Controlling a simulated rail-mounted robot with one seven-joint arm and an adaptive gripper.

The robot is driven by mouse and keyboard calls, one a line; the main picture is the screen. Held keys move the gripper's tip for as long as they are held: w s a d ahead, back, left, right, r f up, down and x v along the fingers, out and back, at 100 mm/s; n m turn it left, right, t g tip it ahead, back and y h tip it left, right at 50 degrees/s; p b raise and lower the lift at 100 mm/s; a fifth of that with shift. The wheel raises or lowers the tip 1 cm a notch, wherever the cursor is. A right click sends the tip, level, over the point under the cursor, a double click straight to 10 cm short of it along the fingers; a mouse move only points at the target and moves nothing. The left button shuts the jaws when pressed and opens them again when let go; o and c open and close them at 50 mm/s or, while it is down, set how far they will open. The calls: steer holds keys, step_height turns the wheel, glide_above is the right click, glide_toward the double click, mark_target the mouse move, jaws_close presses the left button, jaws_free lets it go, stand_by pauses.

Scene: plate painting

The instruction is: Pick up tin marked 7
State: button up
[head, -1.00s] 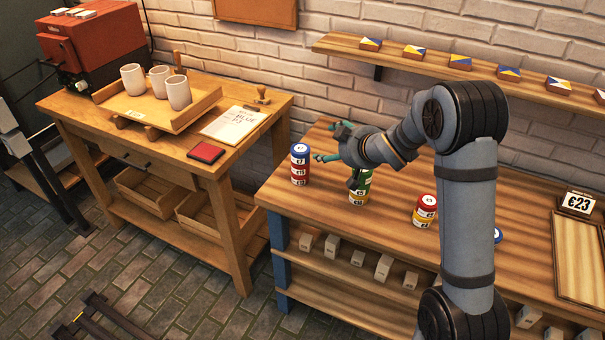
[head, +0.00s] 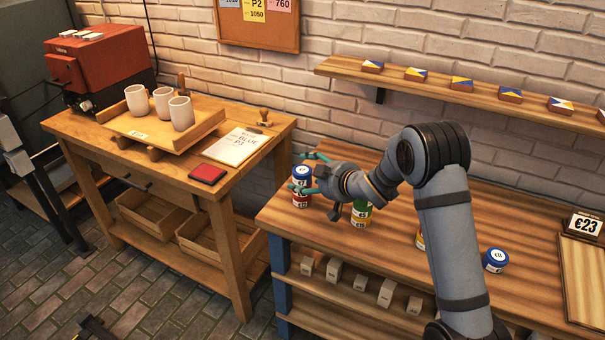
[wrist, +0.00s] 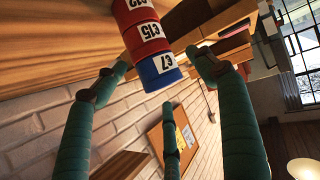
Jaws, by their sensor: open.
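In the head view the blue tin (head: 301,172) tops the red one (head: 300,198) at the left end of the bench. My gripper (head: 304,173) is open, its fingers reaching in from the right on either side of the blue tin. In the wrist view the fingers lie left and right of it, with a third finger below it in the picture. Contact with the tin does not show.
A green and yellow stack (head: 362,213) stands just right, under my wrist. A partly hidden yellow tin (head: 421,240) and a lone blue tin (head: 495,260) stand further right. A wall shelf (head: 440,83) with painted blocks is behind. A side table (head: 75,126) with cups is at left.

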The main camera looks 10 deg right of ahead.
steer(key=x, duration=0.3)
steer(key=shift+c, duration=1.4)
steer(key=c, duration=1)
